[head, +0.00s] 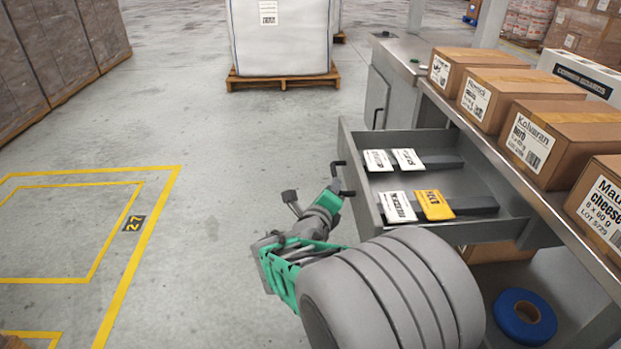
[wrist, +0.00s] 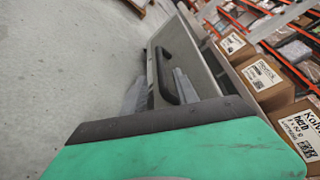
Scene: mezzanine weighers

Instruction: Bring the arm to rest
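My gripper (head: 332,196) is low beside the front of a pulled-out grey drawer (head: 455,232), close to its black handle (head: 343,180). In the wrist view the handle (wrist: 168,76) shows between two grey fingers that stand apart, with nothing held. I cannot tell whether a finger touches the handle. My arm is bent and reaches forward from the bottom of the head view, its thick grey link hiding part of the drawer's near side.
The drawer holds white packets (head: 397,207) and a yellow one (head: 433,205). Labelled cartons (head: 566,140) line the counter above it. A blue roll (head: 525,316) lies on the lower shelf. A white bulk bag (head: 280,40) stands on a pallet behind. The floor to the left is open.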

